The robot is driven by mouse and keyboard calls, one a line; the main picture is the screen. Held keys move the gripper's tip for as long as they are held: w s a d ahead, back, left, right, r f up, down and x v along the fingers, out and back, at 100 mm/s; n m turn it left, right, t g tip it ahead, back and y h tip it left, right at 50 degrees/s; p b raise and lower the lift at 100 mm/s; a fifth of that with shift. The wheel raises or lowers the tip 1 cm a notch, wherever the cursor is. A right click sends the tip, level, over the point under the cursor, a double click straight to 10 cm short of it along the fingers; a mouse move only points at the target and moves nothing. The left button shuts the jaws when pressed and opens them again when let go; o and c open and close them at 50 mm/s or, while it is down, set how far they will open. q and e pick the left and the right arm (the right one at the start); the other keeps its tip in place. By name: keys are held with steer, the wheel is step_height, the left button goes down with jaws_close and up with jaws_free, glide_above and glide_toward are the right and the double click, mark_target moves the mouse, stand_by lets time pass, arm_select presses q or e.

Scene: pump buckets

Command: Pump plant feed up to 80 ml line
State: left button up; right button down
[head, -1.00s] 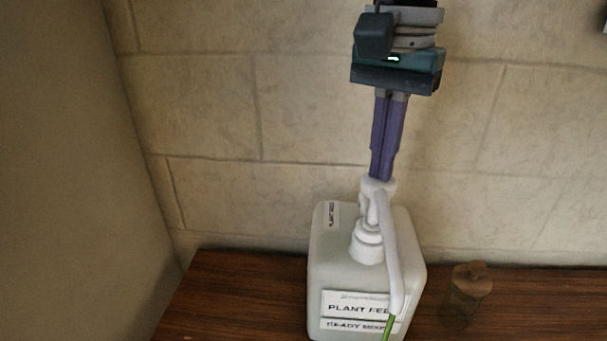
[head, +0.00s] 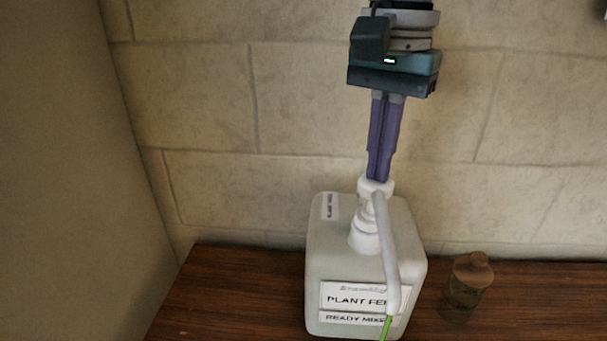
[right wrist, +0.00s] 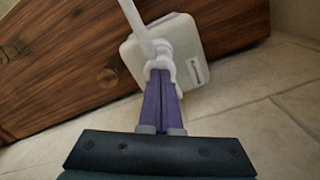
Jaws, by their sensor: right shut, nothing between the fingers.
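The plant feed container (head: 326,262) is a white jug with "PLANT FEED READY MIXED" labels, standing on the wooden surface. Its white pump head (head: 376,187) has a long spout (head: 390,265) slanting down toward the front, with green (head: 386,326) at its lower end. My right gripper (head: 379,178) points straight down, shut and empty, with its purple fingertips at the top of the pump head. The right wrist view also shows the fingertips (right wrist: 161,75) at the pump head, with the jug (right wrist: 184,38) beyond. The 80 ml line and any receiving vessel are out of view. My left gripper is not in view.
A small brownish glass jar with a stopper (head: 466,281) stands right of the jug. The wooden surface (head: 225,295) is clear to the left. A tiled wall (head: 300,110) rises close behind.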

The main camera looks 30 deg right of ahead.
steer(key=shift+f, duration=0.45)
steer(key=shift+r, duration=0.1)
steer(key=shift+r+p, duration=1.45)
steer(key=shift+r, duration=0.85)
step_height(320, 180, up, 5)
steer(key=p, duration=0.3)
